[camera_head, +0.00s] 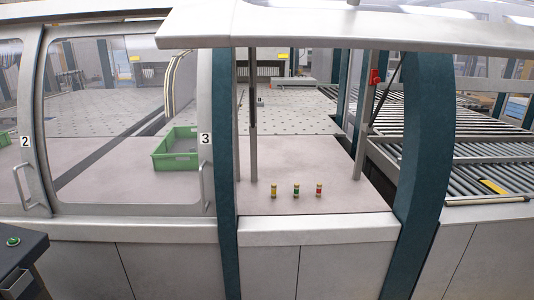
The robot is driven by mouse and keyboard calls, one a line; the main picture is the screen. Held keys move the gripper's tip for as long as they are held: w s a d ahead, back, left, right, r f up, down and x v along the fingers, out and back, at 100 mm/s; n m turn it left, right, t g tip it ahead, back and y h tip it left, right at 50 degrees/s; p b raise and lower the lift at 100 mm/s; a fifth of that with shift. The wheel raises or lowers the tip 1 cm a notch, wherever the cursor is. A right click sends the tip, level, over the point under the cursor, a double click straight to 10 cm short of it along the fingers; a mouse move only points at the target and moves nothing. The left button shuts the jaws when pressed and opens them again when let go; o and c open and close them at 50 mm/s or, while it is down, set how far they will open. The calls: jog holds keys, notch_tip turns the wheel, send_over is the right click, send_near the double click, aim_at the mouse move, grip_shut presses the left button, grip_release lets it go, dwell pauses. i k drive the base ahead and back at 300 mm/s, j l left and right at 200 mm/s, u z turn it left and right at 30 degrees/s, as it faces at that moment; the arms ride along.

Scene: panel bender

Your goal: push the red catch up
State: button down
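The red catch (375,77) is a small red block on the upright grey post (366,110) at the right side of the open bay. It sits high on the post, a short way below the overhead cover. It is too small here to tell its exact shape or position in its travel. My gripper is not in view, and nothing is seen touching the catch.
Several objects surround the bay: three small banded cylinders (296,190) stand on its floor, and a green crate (176,148) sits behind door 3. Teal frame pillars (428,130) flank the opening. A roller conveyor (480,150) lies right. A dark console (20,255) stands lower left.

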aim_at(374, 79)
jog(key=u, duration=0.45)
jog(key=l+u, duration=0.1)
jog(key=u, duration=0.85)
jog(key=l+u, duration=0.15)
jog(key=u, duration=0.8)
jog(key=l+u, duration=0.15)
jog(key=u, duration=1.25)
jog(key=k+l+u, duration=0.15)
jog(key=k+u, duration=0.35)
jog(key=k+z, duration=0.4)
jog(key=k, duration=0.35)
jog(key=k+l+z, duration=0.15)
jog(key=k+z, duration=0.25)
jog(key=k, duration=0.4)
jog(key=k+j+u, duration=0.15)
jog(key=k, duration=0.35)
jog(key=k+j+u, duration=0.15)
jog(key=k, duration=0.35)
jog(key=k+u, duration=0.2)
jog(key=u, duration=0.2)
jog(key=k+j+u, duration=0.15)
jog(key=u, duration=0.25)
jog(key=k+z, duration=0.25)
jog(key=l+z, duration=0.25)
jog(key=k+l+z, duration=0.1)
jog(key=z, duration=1.8)
